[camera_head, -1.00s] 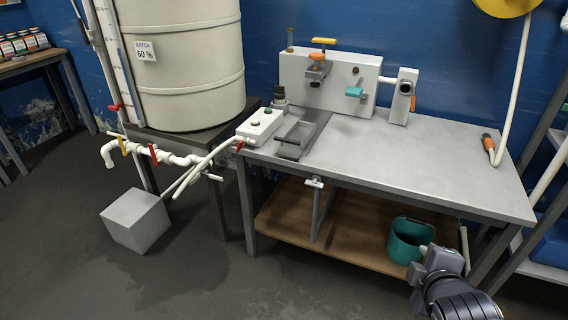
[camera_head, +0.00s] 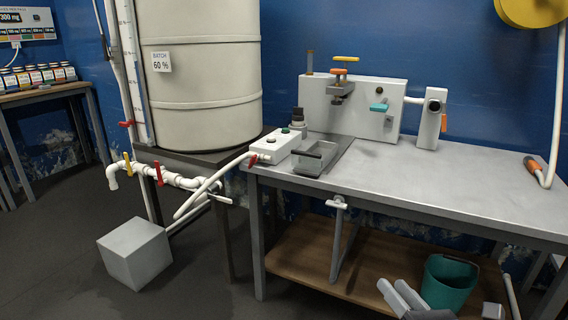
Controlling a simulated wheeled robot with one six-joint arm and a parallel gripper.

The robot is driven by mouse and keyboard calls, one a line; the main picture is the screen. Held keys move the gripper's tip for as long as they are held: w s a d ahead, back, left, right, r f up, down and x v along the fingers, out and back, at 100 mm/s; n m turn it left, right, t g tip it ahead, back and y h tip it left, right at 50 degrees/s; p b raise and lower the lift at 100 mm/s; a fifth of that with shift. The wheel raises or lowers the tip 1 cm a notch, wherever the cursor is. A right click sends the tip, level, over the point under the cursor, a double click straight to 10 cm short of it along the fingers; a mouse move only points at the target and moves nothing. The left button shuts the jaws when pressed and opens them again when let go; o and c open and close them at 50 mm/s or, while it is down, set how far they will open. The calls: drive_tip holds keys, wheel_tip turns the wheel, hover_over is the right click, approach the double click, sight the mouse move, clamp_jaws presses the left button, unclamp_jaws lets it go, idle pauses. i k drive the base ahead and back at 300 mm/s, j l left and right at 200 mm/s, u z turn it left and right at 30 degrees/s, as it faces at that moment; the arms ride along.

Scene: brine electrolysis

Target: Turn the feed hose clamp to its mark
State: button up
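A white hose (camera_head: 208,187) curves from the tank's pipework up to the white control box on the bench. A small white lever (camera_head: 221,199) sits by the pipe end below it. A white T-handled fitting (camera_head: 337,203) is under the bench's front edge. I cannot tell which of these is the feed hose clamp, and no mark is readable. My gripper (camera_head: 396,290) is at the bottom edge, in front of the lower shelf. Its two grey fingers are apart with nothing between them. It is low and right of both fittings, touching neither.
The metal bench (camera_head: 455,185) carries the white control box (camera_head: 277,146) and a grey tray (camera_head: 314,158). A teal bucket (camera_head: 447,284) stands on the lower shelf. A grey block (camera_head: 135,251) lies on the floor below the tank (camera_head: 200,75). The floor in front is clear.

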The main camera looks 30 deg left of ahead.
sight(253, 160)
drive_tip(key=j+z, duration=0.85)
drive_tip(key=j, duration=0.25)
drive_tip(key=k+j+z, duration=0.2)
drive_tip(key=j+z, duration=0.25)
drive_tip(key=k+j, duration=0.15)
drive_tip(key=j, duration=0.25)
drive_tip(key=k+j, duration=0.15)
drive_tip(key=j, duration=0.25)
drive_tip(key=k+j+z, duration=0.1)
drive_tip(key=j, duration=0.3)
drive_tip(key=k+j, duration=0.25)
drive_tip(key=j, duration=0.15)
drive_tip(key=k+j, duration=0.15)
drive_tip(key=j, duration=0.25)
drive_tip(key=k+j+z, duration=0.1)
drive_tip(key=j, duration=0.3)
drive_tip(key=k, duration=0.05)
